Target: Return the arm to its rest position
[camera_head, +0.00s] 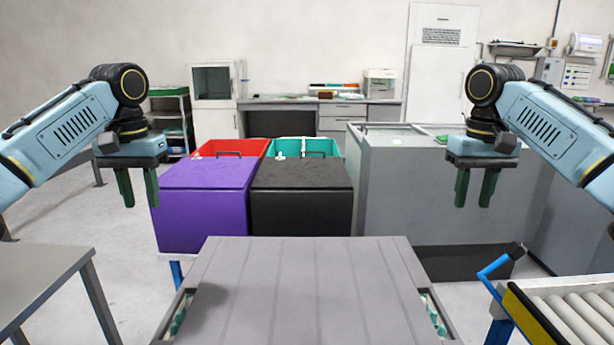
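My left gripper (138,188) hangs at the left, pointing down, with a gap between its two green fingers and nothing between them. My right gripper (475,188) hangs at the right in much the same pose, also with its fingers apart and empty. Both are raised in the air and touch nothing in view. A large grey ribbed lid or panel (305,290) lies at the bottom middle, below and between the grippers. Small green and white bits show in the openings at its left and right sides; I cannot tell what they are.
A purple box (205,200) and a black box (301,200) stand behind the grey panel, with a red bin (232,147) and a teal bin (322,147) beyond. A grey cabinet (400,195) is at right. A grey table (40,285) is front left, a roller conveyor (575,310) front right.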

